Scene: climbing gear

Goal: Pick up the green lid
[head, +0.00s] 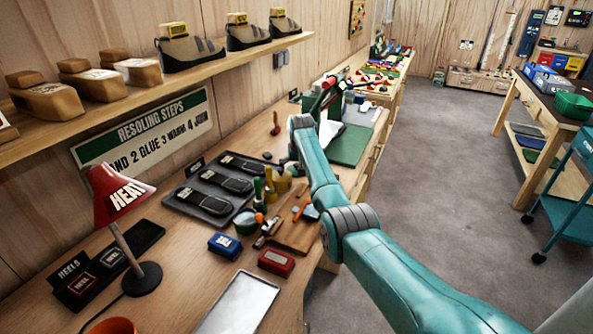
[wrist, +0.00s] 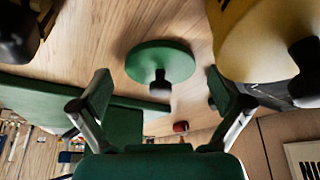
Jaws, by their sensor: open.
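The green lid (wrist: 150,58) is a round green disc with a dark knob (wrist: 160,80) standing out from its middle. In the wrist view it is at top centre, on the wooden bench. My gripper (wrist: 158,92) is open, with a finger on each side of the picture. The lid and its knob show between and beyond the fingertips, with nothing held. I cannot tell exactly how far the fingers are from the knob. In the head view, my arm hides the area around the gripper, and I cannot make out the lid.
A yellow container (wrist: 250,38) stands close to the right finger in the wrist view. A green mat (wrist: 40,92) lies at the left.

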